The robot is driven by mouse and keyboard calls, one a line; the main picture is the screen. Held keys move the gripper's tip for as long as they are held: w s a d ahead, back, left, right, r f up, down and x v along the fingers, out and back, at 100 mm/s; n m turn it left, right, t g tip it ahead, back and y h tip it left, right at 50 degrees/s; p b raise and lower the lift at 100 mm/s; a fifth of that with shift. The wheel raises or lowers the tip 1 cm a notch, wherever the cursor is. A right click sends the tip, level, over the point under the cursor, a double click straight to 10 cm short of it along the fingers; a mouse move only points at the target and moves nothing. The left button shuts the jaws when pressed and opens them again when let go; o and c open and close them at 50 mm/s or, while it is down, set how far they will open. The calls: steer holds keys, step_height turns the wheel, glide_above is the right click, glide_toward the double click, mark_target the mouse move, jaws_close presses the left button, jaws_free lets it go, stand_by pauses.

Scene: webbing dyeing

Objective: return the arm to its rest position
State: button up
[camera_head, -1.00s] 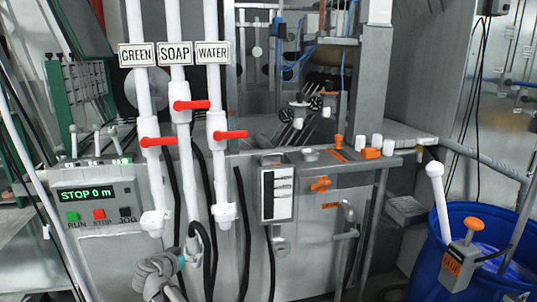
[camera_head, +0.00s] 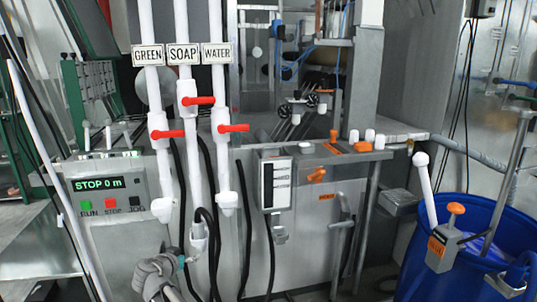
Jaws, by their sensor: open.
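A grey part of my arm (camera_head: 152,278) with a teal cap shows at the bottom left of the head view, in front of the grey machine front and below the soap pipe. The rest of my arm is cut off by the lower edge. My gripper cannot be made out in this view, and neither can anything in it.
White pipes labelled GREEN, SOAP (camera_head: 185,54) and WATER with red valve handles stand behind my arm. A control panel (camera_head: 105,192) reads STOP 0 m. A grey machine cabinet (camera_head: 318,215) fills the middle. A blue barrel (camera_head: 425,270) stands at right.

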steer(key=s+d+f+g+h, duration=0.1)
steer(key=d+f+g, duration=0.25)
steer(key=d, duration=0.95)
steer(key=s+d+f+g, duration=0.2)
steer(key=d+f+g, duration=0.15)
steer(key=d, duration=0.85)
steer(key=s+d+f+n+g+y, duration=0.2)
steer(key=s+d+g+y, duration=0.1)
steer(key=s+d, duration=0.5)
steer(key=s+d+f+n+g+y, duration=0.1)
steer(key=s+d+f+g+y, duration=0.15)
steer(key=s+d, duration=0.55)
step_height(320, 180, up, 21)
steer(key=w+d+p, duration=0.2)
steer(key=p, duration=1.9)
steer(key=shift+d+g+h, duration=0.1)
steer(key=shift+g+h, duration=0.15)
